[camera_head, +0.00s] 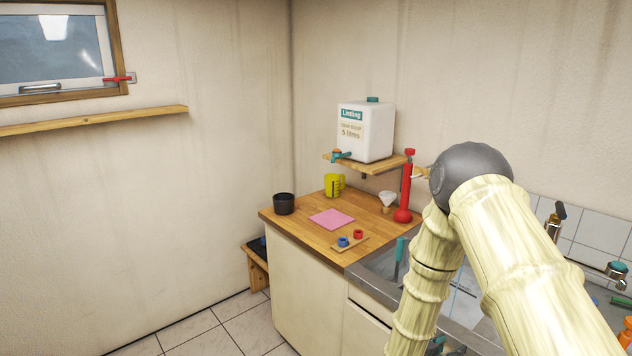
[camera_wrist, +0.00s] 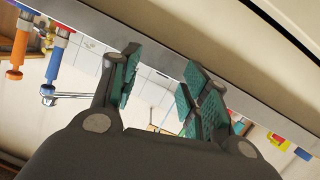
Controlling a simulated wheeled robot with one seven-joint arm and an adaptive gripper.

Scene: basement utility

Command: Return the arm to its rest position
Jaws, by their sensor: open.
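My arm shows in the head view as pale, bamboo-like links (camera_head: 520,260) joined at a dark grey elbow (camera_head: 470,172). It is bent, raised in front of the sink side, and its lower link points down toward the bottom of the picture. My gripper (camera_wrist: 163,85) shows in the wrist view with its green-padded fingers apart and nothing between them. A grey metal edge (camera_wrist: 150,40) passes behind the fingers. I cannot tell the exact gap between gripper and edge. In the head view the gripper is mostly hidden or out of frame.
A wooden counter (camera_head: 290,222) holds a black pot (camera_head: 284,204), yellow jug (camera_head: 333,186), pink cloth (camera_head: 331,219) and red plunger (camera_head: 404,190). A white canister (camera_head: 366,131) stands on a small shelf. My arm covers part of the sink (camera_head: 378,268). Tiled floor (camera_head: 210,335) is clear at left.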

